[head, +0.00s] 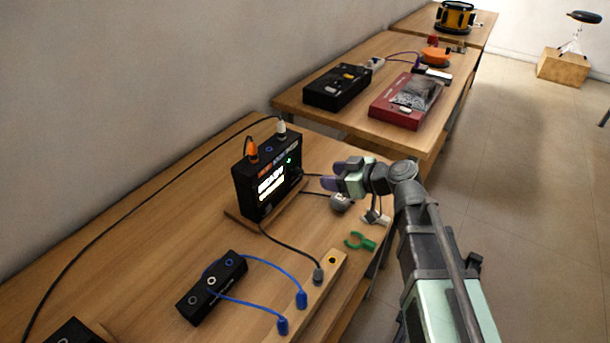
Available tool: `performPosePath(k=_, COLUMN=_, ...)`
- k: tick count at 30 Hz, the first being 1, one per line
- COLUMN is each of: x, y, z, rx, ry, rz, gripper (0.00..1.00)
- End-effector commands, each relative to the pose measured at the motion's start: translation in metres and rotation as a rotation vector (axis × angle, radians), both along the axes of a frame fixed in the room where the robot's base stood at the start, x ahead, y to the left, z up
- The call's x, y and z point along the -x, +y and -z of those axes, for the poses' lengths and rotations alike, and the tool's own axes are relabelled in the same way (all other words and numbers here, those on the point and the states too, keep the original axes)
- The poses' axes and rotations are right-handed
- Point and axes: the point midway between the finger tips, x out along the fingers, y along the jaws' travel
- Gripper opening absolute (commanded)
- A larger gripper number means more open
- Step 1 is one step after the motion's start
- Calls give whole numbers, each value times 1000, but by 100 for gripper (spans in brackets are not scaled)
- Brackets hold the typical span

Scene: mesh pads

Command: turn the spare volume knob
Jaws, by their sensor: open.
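A black box with a lit display (271,184) stands upright on a wooden base on the near table. Small controls show on its right part, with a green light; I cannot tell which, if any, is the spare volume knob. My gripper (335,174) is open, to the right of the box at about the height of its display, apart from it in the picture. Its purple-tipped fingers point left toward the box. No object shows between them. The far side of the fingers is hidden.
A grey rounded piece (340,203) and a green clip (359,241) lie below my gripper. A black box (212,286) has blue cables running to a wooden strip (316,296). A black unit (337,87) and red unit (406,100) stand on the table behind. Open floor is at right.

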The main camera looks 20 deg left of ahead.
Motion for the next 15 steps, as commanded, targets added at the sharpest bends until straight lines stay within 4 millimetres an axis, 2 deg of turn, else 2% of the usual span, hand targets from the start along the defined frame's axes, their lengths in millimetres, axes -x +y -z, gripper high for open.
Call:
performPosePath(k=3, x=-9, y=26, z=17, rx=0, ry=1, rz=-4, gripper=53)
performPosePath(k=9, x=-20, y=65, z=32, rx=-1, ry=2, rz=-2, gripper=53)
performPosePath(k=15, x=-22, y=78, z=35, rx=-2, ry=3, rz=0, gripper=53)
